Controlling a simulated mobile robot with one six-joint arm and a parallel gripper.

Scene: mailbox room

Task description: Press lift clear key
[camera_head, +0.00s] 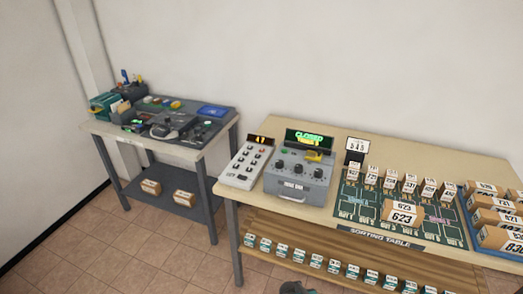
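A pale keypad panel (247,165) with several dark keys in rows lies at the left end of the sorting table (429,159). An orange display (261,139) reading about "47" stands at its top. The key labels are too small to read, so I cannot tell which key is the lift clear key. A small dark part (297,288) at the bottom edge seems to be the top of my arm's end. It is well in front of the keypad and apart from it. Its fingers are cut off by the frame, so open or shut does not show.
A grey box (297,177) with knobs, a handle and a green "CLOSED" display stands right of the keypad. A green sorting board (353,215) with numbered blocks and blue trays fill the right side. A second table (105,130) with devices stands left. Tiled floor lies between.

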